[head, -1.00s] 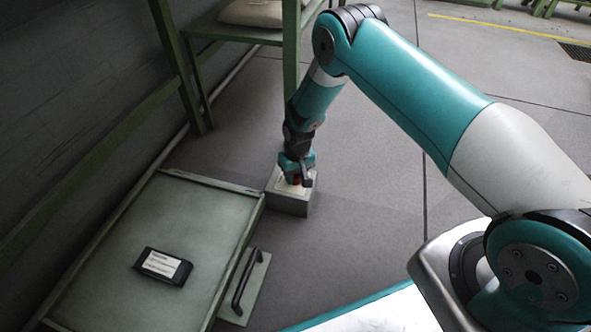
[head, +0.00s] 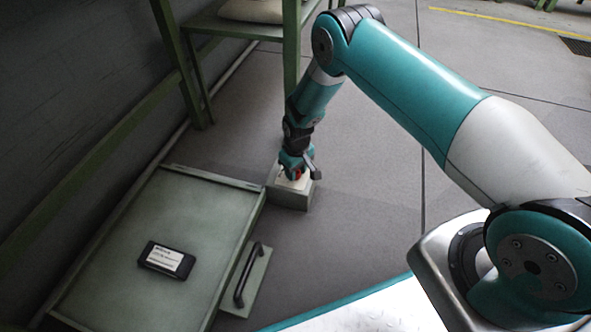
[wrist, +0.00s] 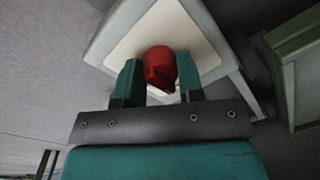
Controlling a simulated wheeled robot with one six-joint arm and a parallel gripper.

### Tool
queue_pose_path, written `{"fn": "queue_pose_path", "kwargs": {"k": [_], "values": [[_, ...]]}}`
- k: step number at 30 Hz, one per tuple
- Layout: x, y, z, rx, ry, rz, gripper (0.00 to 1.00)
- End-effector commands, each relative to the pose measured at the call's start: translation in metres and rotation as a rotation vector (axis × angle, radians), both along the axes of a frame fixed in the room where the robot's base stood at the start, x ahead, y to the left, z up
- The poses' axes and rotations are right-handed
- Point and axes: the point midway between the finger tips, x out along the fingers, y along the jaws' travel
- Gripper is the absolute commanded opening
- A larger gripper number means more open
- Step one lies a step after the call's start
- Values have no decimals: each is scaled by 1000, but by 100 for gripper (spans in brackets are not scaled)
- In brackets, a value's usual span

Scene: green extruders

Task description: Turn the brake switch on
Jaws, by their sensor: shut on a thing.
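The brake switch is a red knob (wrist: 159,68) on a pale plate (wrist: 190,32) on top of a small grey-green box. The box (head: 290,196) stands on the floor in the middle of the head view. My gripper (wrist: 161,80) is over the box top, its two teal fingers on either side of the red knob and shut on it. I cannot read any mark of the switch's position.
A low green cabinet (head: 150,235) with a dark handle (head: 248,275) lies left of the box. A black labelled device (head: 166,261) rests on it. A green frame post (head: 291,50) stands behind my wrist. The floor to the right is clear.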

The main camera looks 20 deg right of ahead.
Motion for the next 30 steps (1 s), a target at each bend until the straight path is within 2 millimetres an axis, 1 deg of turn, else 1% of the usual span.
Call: {"fn": "queue_pose_path", "kwargs": {"k": [1, 4, 12, 14, 16, 20, 24, 30], "values": [[1, 2, 0, 4, -4, 4, 37], [1, 2, 0, 3, -3, 3, 60], [0, 1, 1, 2, -2, 1, 60], [1, 1, 4, 2, -2, 1, 60], [1, 0, 12, 1, -3, 1, 60], [1, -1, 38, 1, -4, 0, 60], [2, -2, 76, 2, -5, 1, 60], [3, -4, 126, 2, -3, 1, 60]]}}
